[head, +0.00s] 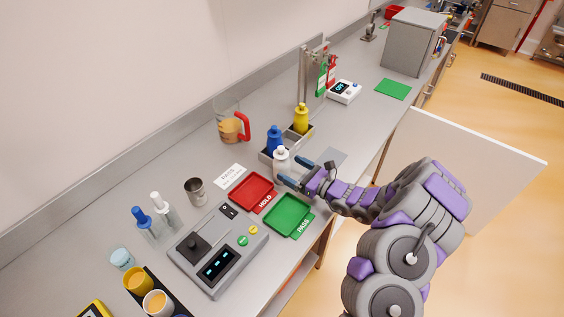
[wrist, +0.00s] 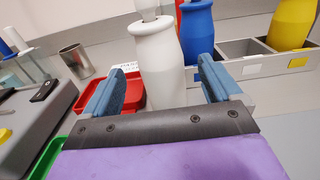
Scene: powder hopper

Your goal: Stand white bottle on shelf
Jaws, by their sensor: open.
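The white bottle (head: 281,160) stands upright in front of the blue bottle, at the left end of a grey divided tray. It fills the middle of the wrist view (wrist: 160,62), with its base hidden behind my gripper. My gripper (head: 297,172) is open, reaching in from the right with its fingers low and pointing at the bottle. In the wrist view the two blue fingers (wrist: 161,75) show on either side of the bottle, with gaps visible. I cannot tell how far the bottle reaches between them. No shelf is clearly identifiable.
The grey tray (wrist: 236,47) holds the blue bottle (head: 275,137) and yellow bottle (head: 301,118), with an empty compartment between them. Red tray (head: 252,191) and green tray (head: 288,214) lie left of my gripper. A white panel (head: 480,165) stands out from the counter.

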